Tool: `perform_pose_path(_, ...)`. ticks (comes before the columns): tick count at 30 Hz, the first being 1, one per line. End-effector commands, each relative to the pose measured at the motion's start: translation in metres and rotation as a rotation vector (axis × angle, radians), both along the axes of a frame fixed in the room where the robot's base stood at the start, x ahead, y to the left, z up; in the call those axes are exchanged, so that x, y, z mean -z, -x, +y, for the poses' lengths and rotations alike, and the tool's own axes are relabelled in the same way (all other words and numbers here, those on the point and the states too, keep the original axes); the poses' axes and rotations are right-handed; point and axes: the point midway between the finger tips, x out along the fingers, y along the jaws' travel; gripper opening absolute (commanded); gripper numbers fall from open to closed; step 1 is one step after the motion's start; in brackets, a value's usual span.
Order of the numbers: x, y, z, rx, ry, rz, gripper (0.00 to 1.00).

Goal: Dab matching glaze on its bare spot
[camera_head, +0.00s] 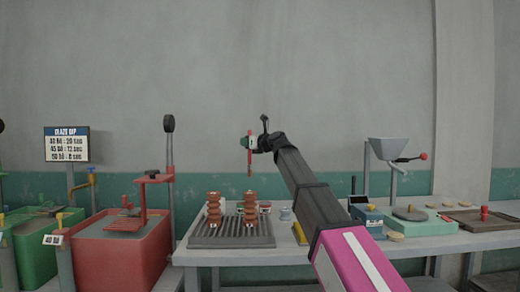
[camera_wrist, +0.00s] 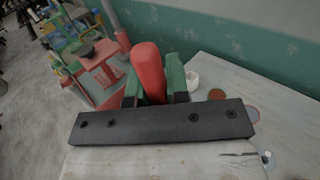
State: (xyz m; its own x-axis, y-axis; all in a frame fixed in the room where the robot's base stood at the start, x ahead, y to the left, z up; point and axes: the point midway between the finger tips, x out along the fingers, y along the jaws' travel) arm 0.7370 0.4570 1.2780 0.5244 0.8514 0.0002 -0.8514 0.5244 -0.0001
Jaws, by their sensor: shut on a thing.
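My gripper (camera_head: 247,143) is raised above the bench and shut on a slim red tool (camera_head: 249,160), which hangs upright, clear of everything below. In the wrist view its thick red handle (camera_wrist: 147,66) stands between my green fingers; its tip is hidden there. Two brown ribbed clay pieces (camera_head: 214,208) (camera_head: 250,208) stand upright on a dark slatted rack (camera_head: 232,240), below my gripper. A small red-and-white container (camera_head: 265,207) and a small pale pot (camera_head: 285,214) sit right of them. No bare spot can be made out at this size.
A red tank (camera_head: 115,255) with a press stands left of the bench. On the right are a blue box (camera_head: 367,216), a green slab with a grey disc (camera_head: 420,225), and a hopper (camera_head: 389,150). The bench front (camera_head: 270,256) is mostly clear.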

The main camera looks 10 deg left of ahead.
Motion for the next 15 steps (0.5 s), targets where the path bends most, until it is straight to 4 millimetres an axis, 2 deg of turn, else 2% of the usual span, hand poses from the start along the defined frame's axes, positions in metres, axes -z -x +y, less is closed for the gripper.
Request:
perform_pose_path(7,0.004,0.003,0.003,-0.003,-0.001,0.001,0.0)
perform_pose_path(15,0.022,0.003,0.003,-0.002,-0.001,0.001,0.0)
